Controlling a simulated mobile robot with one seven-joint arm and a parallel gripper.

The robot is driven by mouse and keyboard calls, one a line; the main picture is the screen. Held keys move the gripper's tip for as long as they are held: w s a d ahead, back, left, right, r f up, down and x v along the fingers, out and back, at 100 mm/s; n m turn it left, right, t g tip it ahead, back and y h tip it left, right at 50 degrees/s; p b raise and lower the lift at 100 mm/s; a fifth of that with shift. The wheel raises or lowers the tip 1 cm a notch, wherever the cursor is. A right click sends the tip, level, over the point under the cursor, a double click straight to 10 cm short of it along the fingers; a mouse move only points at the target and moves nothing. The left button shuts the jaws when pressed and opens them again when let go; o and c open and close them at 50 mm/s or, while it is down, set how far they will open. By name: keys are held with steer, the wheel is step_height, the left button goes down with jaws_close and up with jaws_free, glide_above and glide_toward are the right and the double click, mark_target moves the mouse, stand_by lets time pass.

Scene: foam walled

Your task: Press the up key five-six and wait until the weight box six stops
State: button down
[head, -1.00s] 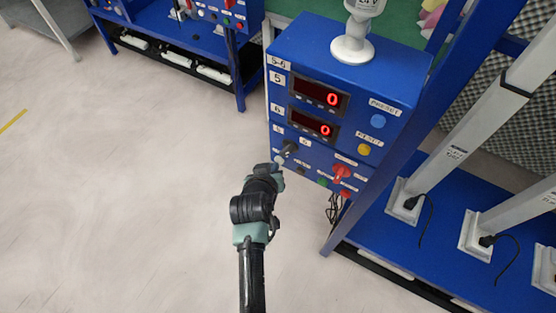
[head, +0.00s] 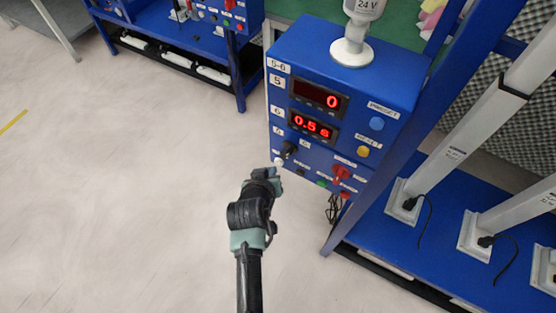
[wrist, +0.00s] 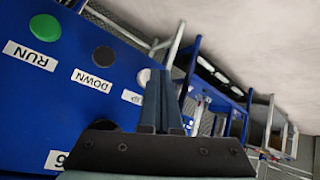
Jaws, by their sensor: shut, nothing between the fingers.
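The blue control box marked 5-6 (head: 345,75) stands right of centre in the head view. Its upper display (head: 318,97) reads 0, and its lower display, beside label 6 (head: 312,126), reads about 0.5 s. The white up key (head: 279,161) is at the panel's lower left. It also shows beside the UP label in the wrist view (wrist: 143,76), partly covered by my fingers. My gripper (head: 277,173) is shut and empty, its tips at or very near the key; I cannot tell whether they touch. No weight box six can be made out.
Close by on the panel are a black selector (head: 289,150), a black DOWN button (wrist: 104,56), a green RUN button (wrist: 45,27) and a red knob (head: 341,174). White columns (head: 462,140) stand on the blue bench at right. The floor at left is clear.

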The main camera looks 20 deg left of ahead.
steer(key=shift+s+a, duration=0.1)
steer(key=shift+s, duration=0.05)
steer(key=s, duration=0.2)
steer(key=s+a+p, duration=0.1)
steer(key=s, duration=0.1)
steer(key=shift+s+a+p, duration=0.15)
steer(key=shift+s+p, duration=0.15)
steer(key=shift+s, duration=0.1)
stand_by(0.9)
